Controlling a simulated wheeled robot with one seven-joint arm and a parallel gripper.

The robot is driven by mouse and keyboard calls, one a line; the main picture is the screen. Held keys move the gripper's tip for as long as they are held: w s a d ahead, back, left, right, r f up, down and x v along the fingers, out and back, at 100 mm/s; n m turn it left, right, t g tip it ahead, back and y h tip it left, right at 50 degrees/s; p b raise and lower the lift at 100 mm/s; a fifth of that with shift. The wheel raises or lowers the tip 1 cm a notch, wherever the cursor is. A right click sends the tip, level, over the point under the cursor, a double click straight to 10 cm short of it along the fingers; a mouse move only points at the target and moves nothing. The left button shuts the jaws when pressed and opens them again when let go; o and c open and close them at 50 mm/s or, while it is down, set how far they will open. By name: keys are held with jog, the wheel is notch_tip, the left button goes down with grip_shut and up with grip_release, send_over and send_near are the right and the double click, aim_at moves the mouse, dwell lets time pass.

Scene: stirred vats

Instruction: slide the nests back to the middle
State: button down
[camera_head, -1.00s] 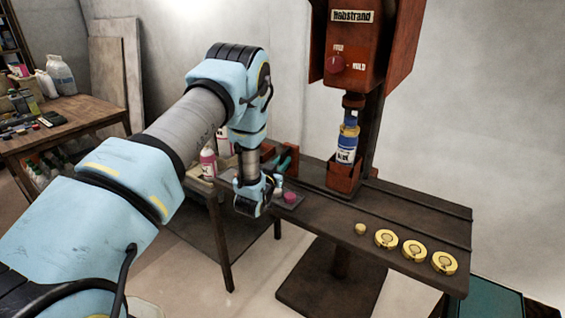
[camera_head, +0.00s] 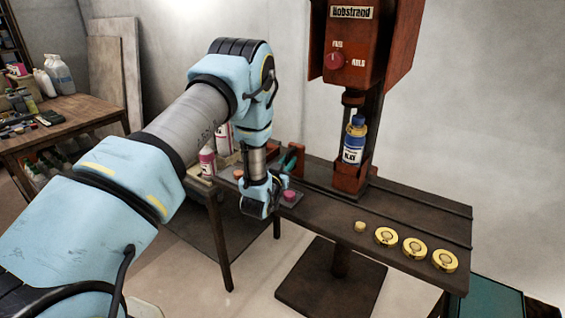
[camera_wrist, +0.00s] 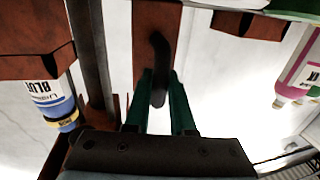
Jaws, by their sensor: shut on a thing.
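My gripper (camera_wrist: 158,105), with green fingers, is shut on a black handle (camera_wrist: 160,62) that stands out from a red-brown block (camera_wrist: 145,35). In the head view, the green fingers show to the left of the red post. A red nest (camera_head: 350,180) stands on the dark bench under the red machine and holds a blue bottle (camera_head: 354,140) upright. The bottle also shows upside down at the left of the wrist view (camera_wrist: 60,105), with part of the nest (camera_wrist: 30,62). My arm hides some of the left end of the bench.
The red machine (camera_head: 345,35) has a knob and stands above the dark bench (camera_head: 330,205). Three yellow discs (camera_head: 413,247) and a smaller one (camera_head: 360,226) lie at the front right. A pink and white bottle (camera_head: 207,160) stands left of my wrist.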

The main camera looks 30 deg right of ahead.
jog(key=b, duration=0.5)
send_near(336, 167)
jog(key=w+d, duration=0.2)
jog(key=w, duration=0.3)
jog(key=shift+s+d, duration=0.3)
jog(key=shift+s, duration=0.25)
jog(key=shift+s+d, duration=0.3)
jog(key=shift+s, duration=0.3)
jog(key=c, duration=0.8)
grip_release()
jog(key=shift+o, duration=0.2)
jog(key=shift+b, duration=0.3)
jog(key=b+v, duration=0.3)
jog(key=v, duration=0.7)
jog(key=shift+s+a, duration=0.25)
jog(key=shift+a, duration=0.05)
